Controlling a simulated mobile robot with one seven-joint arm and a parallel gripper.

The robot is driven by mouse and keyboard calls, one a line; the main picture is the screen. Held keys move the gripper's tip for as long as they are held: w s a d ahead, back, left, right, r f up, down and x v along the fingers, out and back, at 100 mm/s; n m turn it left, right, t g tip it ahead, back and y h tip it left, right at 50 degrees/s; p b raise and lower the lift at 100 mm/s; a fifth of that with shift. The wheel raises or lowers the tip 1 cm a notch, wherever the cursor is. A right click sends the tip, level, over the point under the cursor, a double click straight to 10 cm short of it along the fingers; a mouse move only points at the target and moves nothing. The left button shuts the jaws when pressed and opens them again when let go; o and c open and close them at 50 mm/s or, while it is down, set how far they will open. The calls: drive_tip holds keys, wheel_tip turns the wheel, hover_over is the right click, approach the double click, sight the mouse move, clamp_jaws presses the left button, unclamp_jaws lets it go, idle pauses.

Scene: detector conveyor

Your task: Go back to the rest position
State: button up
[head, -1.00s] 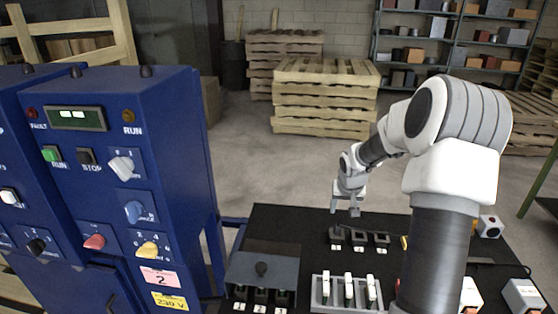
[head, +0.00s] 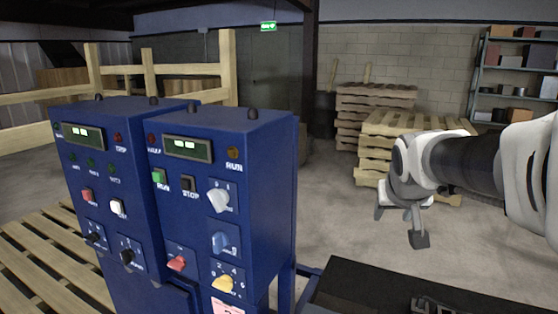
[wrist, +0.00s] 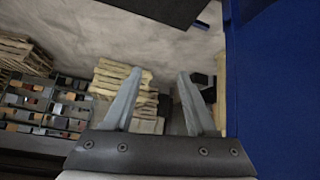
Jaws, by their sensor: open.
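My gripper (head: 400,228) hangs at the end of my arm at the right of the head view, above the floor behind the black table (head: 375,284). Its jaws are open and nothing is between them. The wrist view shows the two grey fingers (wrist: 157,100) apart, with pallets and floor beyond them. The blue control cabinets (head: 225,140) stand to the left of my gripper, apart from it. A plain blue face (wrist: 280,90) fills the right of the wrist view.
Wooden pallets (head: 412,128) are stacked on the floor behind my arm. A shelf rack (head: 512,65) with boxes stands at the back right. A wooden pallet (head: 50,250) lies at the lower left. Open floor (head: 335,215) shows between the cabinets and my gripper.

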drive_tip(key=s+a+f, duration=0.1)
drive_tip(key=s+a, duration=0.1)
drive_tip(key=s, duration=0.5)
drive_tip(key=s+a+f+n+g+y+p, duration=0.1)
drive_tip(key=s+a+f, duration=0.1)
drive_tip(key=s, duration=0.5)
drive_tip(key=s+a+f+n+g+y, duration=0.1)
drive_tip(key=s+a, duration=0.3)
drive_tip(key=s, duration=0.4)
drive_tip(key=shift+f+p, duration=0.25)
drive_tip(key=shift+p, duration=0.05)
